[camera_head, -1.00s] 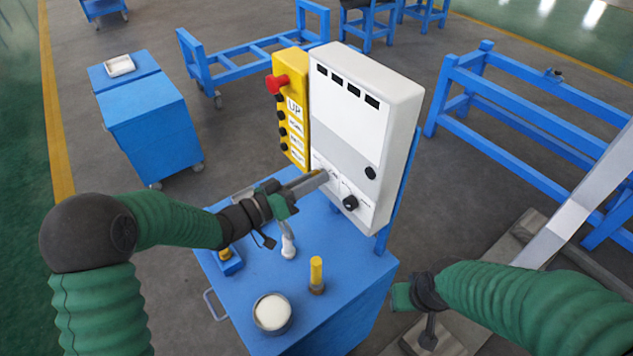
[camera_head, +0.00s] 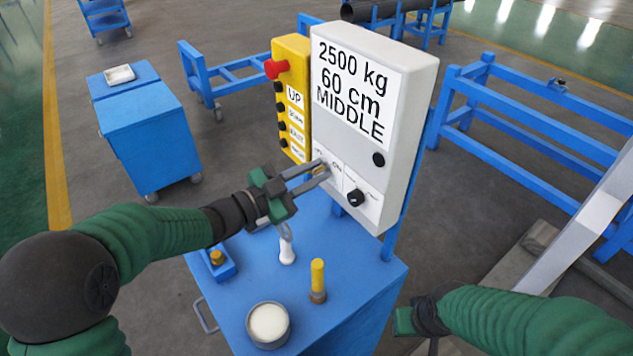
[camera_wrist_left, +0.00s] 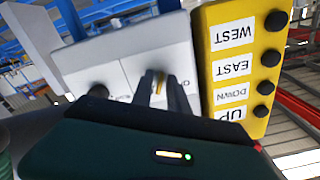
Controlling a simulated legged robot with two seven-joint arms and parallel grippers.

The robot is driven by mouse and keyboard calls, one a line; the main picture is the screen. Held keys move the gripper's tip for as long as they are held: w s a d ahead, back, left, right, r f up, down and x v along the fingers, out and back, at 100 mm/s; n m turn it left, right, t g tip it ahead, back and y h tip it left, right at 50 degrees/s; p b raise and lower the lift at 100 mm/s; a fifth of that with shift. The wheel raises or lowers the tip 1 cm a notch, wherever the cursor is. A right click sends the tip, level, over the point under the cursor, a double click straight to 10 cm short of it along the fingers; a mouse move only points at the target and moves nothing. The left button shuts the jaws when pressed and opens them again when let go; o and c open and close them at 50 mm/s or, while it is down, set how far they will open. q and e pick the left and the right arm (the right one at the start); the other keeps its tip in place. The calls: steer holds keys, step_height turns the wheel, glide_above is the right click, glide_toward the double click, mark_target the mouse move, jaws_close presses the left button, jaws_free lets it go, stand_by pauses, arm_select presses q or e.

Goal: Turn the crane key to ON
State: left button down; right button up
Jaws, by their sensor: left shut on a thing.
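The white control box (camera_head: 418,110) stands upright on the blue cabinet. Its display (camera_head: 355,95) reads "2500 kg 60 cm MIDDLE". My left gripper (camera_head: 322,172) reaches its lower left panel, with its fingers shut on the crane key. The key is mostly hidden in the head view; the left wrist view shows the small yellow key (camera_wrist_left: 160,82) between the fingertips. An "ON" label shows beside the fingers. A black knob (camera_head: 356,197) sits right of the key, clear of the gripper. My right gripper (camera_head: 405,321) is low at the right, away from the box; its jaws are unclear.
A yellow button pendant (camera_head: 292,60) with a red button (camera_head: 276,68) adjoins the box's left side. On the blue cabinet (camera_head: 350,290) stand a round container (camera_head: 268,324), a yellow-topped post (camera_head: 317,278) and a white-topped piece (camera_head: 286,248). Blue frames stand behind.

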arm_select(q)
steer(key=shift+f+m+b, duration=0.15)
steer(key=shift+m+b, duration=1.25)
steer(key=shift+m, duration=0.2)
steer(key=c, duration=1.7)
jaws_free()
steer(key=shift+o, duration=0.5)
steer(key=shift+s+a, duration=0.25)
steer(key=v, duration=1.7)
steer(key=shift+w, duration=0.1)
